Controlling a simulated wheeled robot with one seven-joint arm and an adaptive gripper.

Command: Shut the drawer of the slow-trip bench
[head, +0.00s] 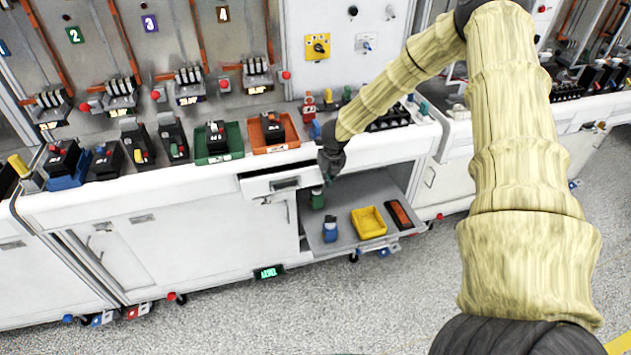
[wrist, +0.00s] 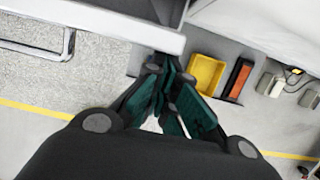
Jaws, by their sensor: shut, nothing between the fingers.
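A white drawer (head: 268,186) stands partly out of the white bench (head: 200,245), below the worktop. Its front has a grey handle (head: 286,184). In the wrist view the drawer's white edge (wrist: 95,22) runs across the upper left, and the handle (wrist: 40,47) sticks out below it. My gripper (head: 328,178) is beside the right end of the drawer front, fingers pointing down. In the wrist view its dark green fingers (wrist: 168,72) are shut and empty, close to the drawer's right end. I cannot tell whether they touch it.
Right of the drawer is an open shelf bay with a yellow tray (head: 369,222), an orange-and-black item (head: 399,214) and a blue-topped item (head: 330,231). Breakers, a green tray (head: 219,158) and an orange tray (head: 274,147) line the worktop. The floor in front is clear.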

